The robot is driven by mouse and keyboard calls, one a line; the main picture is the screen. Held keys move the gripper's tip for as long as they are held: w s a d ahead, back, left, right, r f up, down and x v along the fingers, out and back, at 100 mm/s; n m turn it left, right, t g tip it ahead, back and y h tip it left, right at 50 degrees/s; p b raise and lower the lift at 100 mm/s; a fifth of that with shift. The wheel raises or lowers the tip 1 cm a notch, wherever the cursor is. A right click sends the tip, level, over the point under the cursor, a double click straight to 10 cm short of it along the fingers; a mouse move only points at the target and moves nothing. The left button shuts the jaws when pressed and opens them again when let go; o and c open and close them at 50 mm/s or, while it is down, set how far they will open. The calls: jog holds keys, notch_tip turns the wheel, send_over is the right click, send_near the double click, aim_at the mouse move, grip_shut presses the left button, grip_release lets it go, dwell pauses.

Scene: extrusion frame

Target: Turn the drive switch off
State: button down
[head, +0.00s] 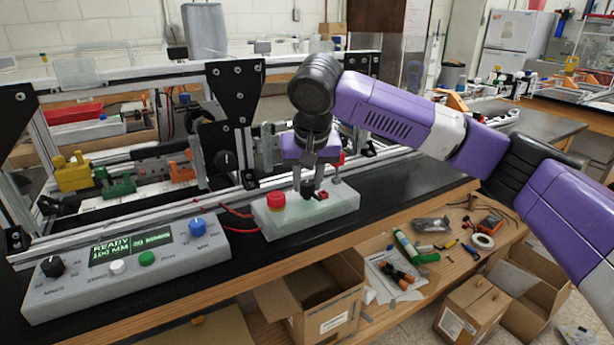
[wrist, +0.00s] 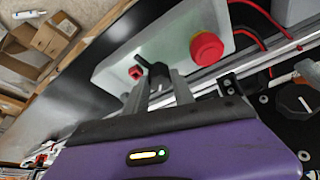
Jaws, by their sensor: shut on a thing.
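A pale switch box (head: 345,203) sits on the black bench top; it also shows in the wrist view (wrist: 112,78). It carries a red mushroom button (head: 276,201), a black switch knob (wrist: 154,72) and a small red part (wrist: 136,72) beside the knob. My gripper (head: 309,187) points down over the box. In the wrist view, its fingers (wrist: 159,80) are shut on the black knob. The fingers hide most of the knob in the head view. I can read no label on the box, so I cannot tell the knob's marked position.
A grey control panel (head: 75,290) with a lit READY display (head: 130,245), a black knob (head: 52,266) and a blue knob (head: 197,226) stands left. The aluminium extrusion frame (head: 110,215) runs close behind the box. Red cables (head: 238,213) lead to its left side. Bench to its right is clear.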

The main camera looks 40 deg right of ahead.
jog(key=n+p, duration=0.1)
jog(key=n+y+p, duration=0.1)
jog(key=n+p, duration=0.1)
jog(key=shift+s+d+r+n+t, duration=0.1)
jog(key=shift+r+n+t, duration=0.05)
jog(key=shift+n+t, duration=0.15)
jog(key=n+y+p, duration=0.2)
jog(key=n+p, duration=0.1)
jog(key=n, duration=0.1)
jog(key=shift+d, duration=0.15)
jog(key=n+p, duration=0.1)
jog(key=n, duration=0.1)
jog(key=n+y+p, duration=0.1)
jog(key=n+p, duration=0.1)
jog(key=shift+d+n+y, duration=0.15)
jog(key=shift+n+y, duration=0.15)
jog(key=shift+n, duration=0.1)
jog(key=shift+d+n+g+y+p, duration=0.1)
jog(key=shift+n+g+y+p, duration=0.45)
jog(key=shift+n, duration=1.35)
jog(key=c, duration=1.1)
grip_release()
jog(key=shift+o, duration=0.2)
